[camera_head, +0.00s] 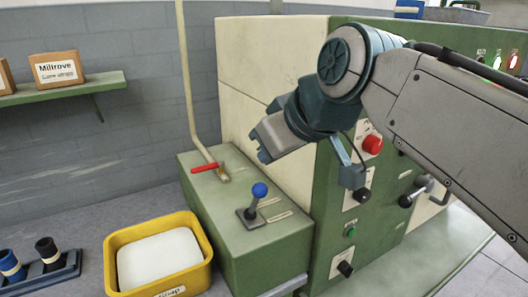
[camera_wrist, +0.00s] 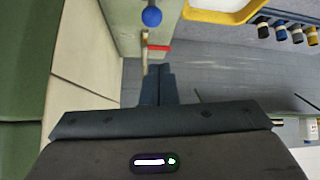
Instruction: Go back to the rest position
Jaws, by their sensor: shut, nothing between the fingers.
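My gripper (camera_head: 264,156) shows in the head view at the end of my arm, held in the air in front of the cream panel and above the green machine's low block. In the wrist view, my gripper (camera_wrist: 158,72) has its two dark fingers together with nothing between them. It is clear of the blue-knobbed lever (camera_head: 260,191) and the red-handled valve (camera_head: 207,167), which stand on the low block below it. The lever's blue knob also shows at the top of the wrist view (camera_wrist: 152,16).
The green cabinet (camera_head: 325,215) carries a red button (camera_head: 372,144) and black knobs close to my arm. A yellow bin (camera_head: 206,262) with white material stands at the lower left, beside a rack of dark cylinders (camera_head: 50,277). A shelf (camera_head: 95,88) holds boxes.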

